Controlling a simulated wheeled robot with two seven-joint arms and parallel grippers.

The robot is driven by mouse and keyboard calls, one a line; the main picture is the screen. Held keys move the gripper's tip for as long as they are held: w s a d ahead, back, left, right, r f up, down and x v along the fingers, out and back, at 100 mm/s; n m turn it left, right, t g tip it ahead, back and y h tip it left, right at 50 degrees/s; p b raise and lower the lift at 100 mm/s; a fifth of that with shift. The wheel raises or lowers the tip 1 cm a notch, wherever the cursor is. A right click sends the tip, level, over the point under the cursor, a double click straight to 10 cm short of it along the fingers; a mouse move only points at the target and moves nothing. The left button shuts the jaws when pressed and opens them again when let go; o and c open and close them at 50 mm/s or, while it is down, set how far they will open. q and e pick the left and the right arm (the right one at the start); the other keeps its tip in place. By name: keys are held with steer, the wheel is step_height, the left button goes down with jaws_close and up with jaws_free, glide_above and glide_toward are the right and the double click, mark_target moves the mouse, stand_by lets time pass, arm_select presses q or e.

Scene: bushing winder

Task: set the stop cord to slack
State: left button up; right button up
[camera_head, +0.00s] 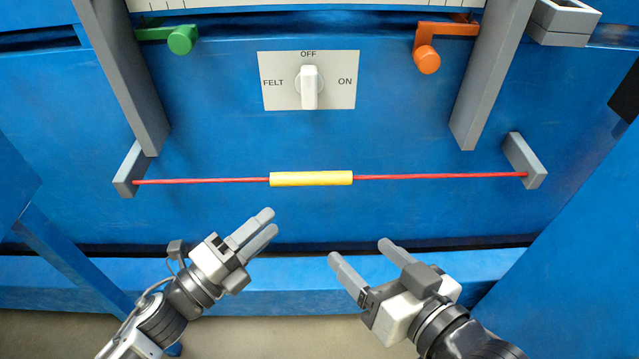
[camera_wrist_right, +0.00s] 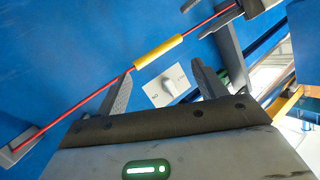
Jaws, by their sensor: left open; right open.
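The stop cord (camera_head: 440,177) is a thin red line with a yellow sleeve (camera_head: 311,178) at its middle. It runs nearly straight between two grey brackets on the blue machine front. In the right wrist view the cord (camera_wrist_right: 88,97) crosses diagonally, and its yellow sleeve (camera_wrist_right: 158,51) is beyond my fingers. My left gripper (camera_head: 259,230) is below and left of the sleeve, its fingers apart by a narrow gap and empty. My right gripper (camera_head: 362,258) is below and right of the sleeve, open and empty. Neither gripper touches the cord.
A white switch plate (camera_head: 345,65) marked OFF, FELT and ON sits above the cord, its knob (camera_head: 309,88) vertical. A green knob (camera_head: 182,40) is at upper left and an orange knob (camera_head: 427,60) at upper right. Two slanted grey posts flank the plate. A blue ledge runs below.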

mark_target(313, 185)
arm_select(q)
steer(key=b+x, duration=0.1)
steer(key=x, duration=1.2)
steer(key=shift+w+d+r, duration=0.1)
steer(key=shift+w, duration=0.1)
arm_select(e)
steer(key=shift+a+r+m+y, duration=0.1)
steer(key=shift+a+m+y, duration=0.2)
steer(key=shift+y, duration=0.1)
arm_select(q)
steer(key=shift+c, duration=0.3)
arm_select(e)
steer(key=shift+r, duration=0.1)
